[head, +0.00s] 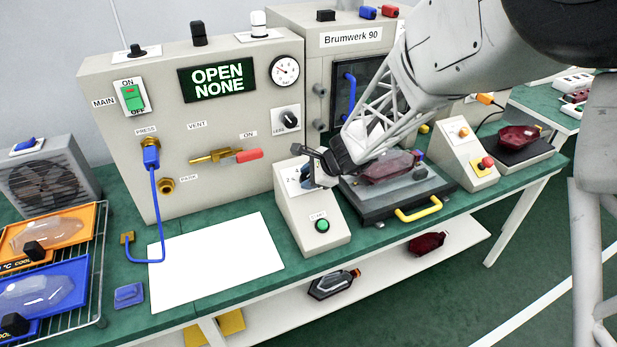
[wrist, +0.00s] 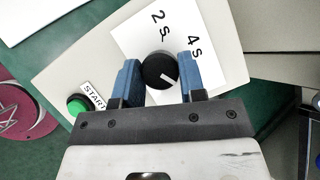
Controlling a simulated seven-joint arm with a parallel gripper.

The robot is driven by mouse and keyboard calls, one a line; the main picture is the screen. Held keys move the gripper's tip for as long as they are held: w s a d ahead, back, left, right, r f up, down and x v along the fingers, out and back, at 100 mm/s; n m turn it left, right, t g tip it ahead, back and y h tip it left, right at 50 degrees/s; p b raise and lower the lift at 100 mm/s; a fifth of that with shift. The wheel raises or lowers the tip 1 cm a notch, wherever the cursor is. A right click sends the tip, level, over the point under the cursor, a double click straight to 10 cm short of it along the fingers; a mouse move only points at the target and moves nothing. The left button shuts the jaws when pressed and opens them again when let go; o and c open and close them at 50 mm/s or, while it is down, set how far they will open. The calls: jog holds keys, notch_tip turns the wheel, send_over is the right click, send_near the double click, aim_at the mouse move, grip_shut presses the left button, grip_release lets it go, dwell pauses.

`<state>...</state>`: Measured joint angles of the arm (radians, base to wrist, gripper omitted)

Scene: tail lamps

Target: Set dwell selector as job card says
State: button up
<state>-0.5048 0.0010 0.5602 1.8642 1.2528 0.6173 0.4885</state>
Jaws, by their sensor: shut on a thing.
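The dwell selector is a round black knob (wrist: 158,70) with a short white line, on a white plate marked 2 s and 4 s. In the wrist view its line slants toward the lower right, away from both labels. My gripper (wrist: 160,76) has its blue fingers closed on the knob's two sides. In the head view my gripper (head: 312,170) covers most of the knob on the sloped grey box (head: 300,215). A green START button (head: 322,226) sits lower on that box. I cannot make out a job card with readable writing.
A blank-looking white sheet (head: 222,262) lies left of the box. To the right is a dark fixture with a yellow handle (head: 418,209) and a red lamp lens (head: 388,167). The tall panel (head: 228,110) behind shows OPEN NONE. A rack with orange and blue trays stands left.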

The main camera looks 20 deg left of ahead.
dwell(0.3)
jog(key=o, duration=0.9)
jog(key=v, duration=0.8)
dwell(0.4)
